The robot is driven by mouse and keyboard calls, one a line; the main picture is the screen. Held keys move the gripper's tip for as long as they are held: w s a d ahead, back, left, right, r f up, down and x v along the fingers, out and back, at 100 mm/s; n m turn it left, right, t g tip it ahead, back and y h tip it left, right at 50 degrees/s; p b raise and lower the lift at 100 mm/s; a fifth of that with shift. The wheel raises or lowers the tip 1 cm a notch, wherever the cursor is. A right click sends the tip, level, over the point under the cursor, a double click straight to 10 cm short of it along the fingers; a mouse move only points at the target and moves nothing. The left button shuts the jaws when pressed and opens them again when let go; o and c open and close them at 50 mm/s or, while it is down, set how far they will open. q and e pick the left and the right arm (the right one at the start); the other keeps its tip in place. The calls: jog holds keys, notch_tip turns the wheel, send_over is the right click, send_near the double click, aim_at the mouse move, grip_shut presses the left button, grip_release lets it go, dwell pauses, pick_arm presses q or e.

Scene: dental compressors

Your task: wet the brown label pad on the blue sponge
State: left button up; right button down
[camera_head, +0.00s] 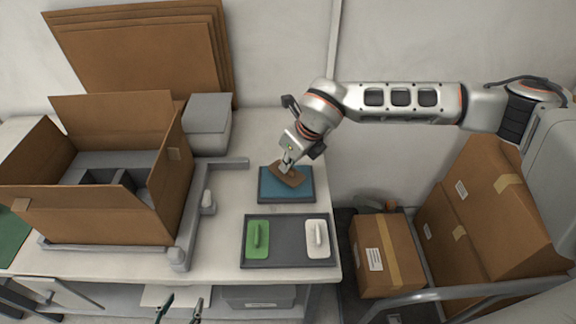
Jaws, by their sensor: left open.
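The brown label pad (288,175) is at the blue sponge (300,192), over its upper left part, and looks tilted. I cannot tell whether it presses on the sponge or is just above it. The sponge lies in a dark shallow tray on the white table. My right gripper (286,165) comes down from above and is shut on the brown pad's handle, which its fingers mostly hide. My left gripper (180,307) shows only its fingertips at the bottom edge, open and empty, in front of the table and far from the sponge.
A grey tray (286,259) holds a green pad (258,238) and a white pad (317,238), with a free gap between them. An open carton (110,218) stands at left within a grey frame. A grey box (208,140) stands behind; closed cartons (386,256) are at right.

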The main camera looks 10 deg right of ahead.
jog(key=shift+r+p, duration=0.8)
jog(key=shift+r, duration=1.35)
